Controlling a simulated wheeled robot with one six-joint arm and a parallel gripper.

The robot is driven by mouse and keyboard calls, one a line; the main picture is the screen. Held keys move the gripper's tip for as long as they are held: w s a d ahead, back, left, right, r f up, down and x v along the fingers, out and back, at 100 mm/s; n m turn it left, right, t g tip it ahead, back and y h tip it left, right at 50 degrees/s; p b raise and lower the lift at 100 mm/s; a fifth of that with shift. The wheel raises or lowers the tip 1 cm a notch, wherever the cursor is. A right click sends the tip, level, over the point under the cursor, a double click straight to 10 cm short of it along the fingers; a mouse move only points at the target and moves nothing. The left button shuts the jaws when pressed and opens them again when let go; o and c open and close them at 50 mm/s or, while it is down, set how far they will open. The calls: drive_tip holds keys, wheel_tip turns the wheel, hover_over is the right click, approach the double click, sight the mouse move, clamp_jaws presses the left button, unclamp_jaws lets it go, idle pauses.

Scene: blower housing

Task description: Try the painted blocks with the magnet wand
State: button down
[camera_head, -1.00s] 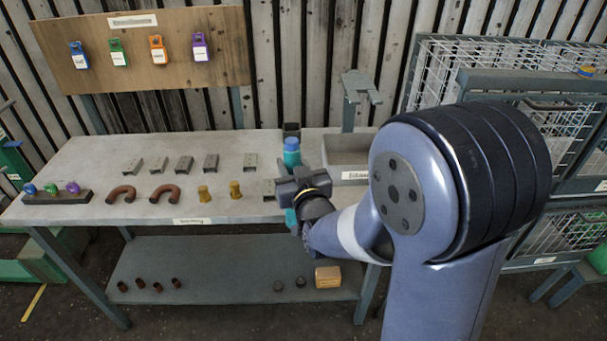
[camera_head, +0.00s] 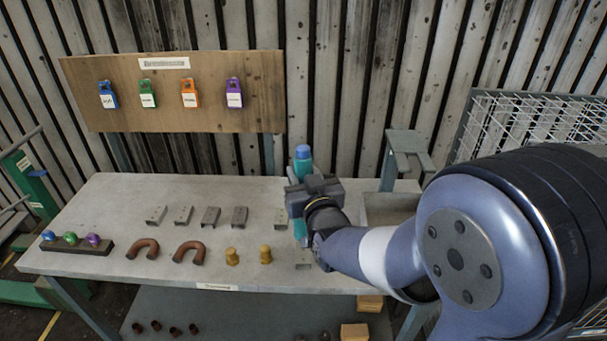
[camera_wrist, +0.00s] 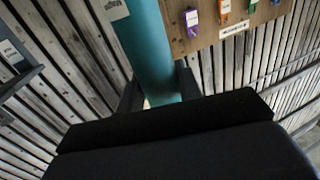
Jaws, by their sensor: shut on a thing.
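My gripper (camera_head: 298,200) is shut on a teal cylinder (camera_head: 303,164) with a blue top, held upright above the right part of the bench. It may be the magnet wand; I cannot be sure. In the wrist view the teal cylinder (camera_wrist: 147,40) stands between both fingers and bears a white label. No block is clearly marked as painted. Several small grey channel-shaped pieces (camera_head: 210,217) lie in a row on the bench. My gripper touches none of these.
A dark holder (camera_head: 78,248) with blue, green and purple knobs sits at the bench's left. A wooden board (camera_head: 210,75) with coloured tags stands behind. A grey bin (camera_head: 385,205) is partly hidden by my arm. The bench's back left (camera_head: 110,195) is clear.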

sight(303, 148)
drive_tip(key=shift+f+b, duration=1.2)
drive_tip(key=shift+f, duration=1.8)
drive_tip(key=shift+s+f+b, duration=0.1)
drive_tip(key=shift+f+b, duration=0.3)
drive_tip(key=shift+b, duration=0.2)
drive_tip(key=shift+r+p, duration=1.85)
drive_tip(key=shift+r, duration=1.95)
drive_tip(key=shift+r+p, duration=1.8)
drive_tip(key=shift+r, duration=1.95)
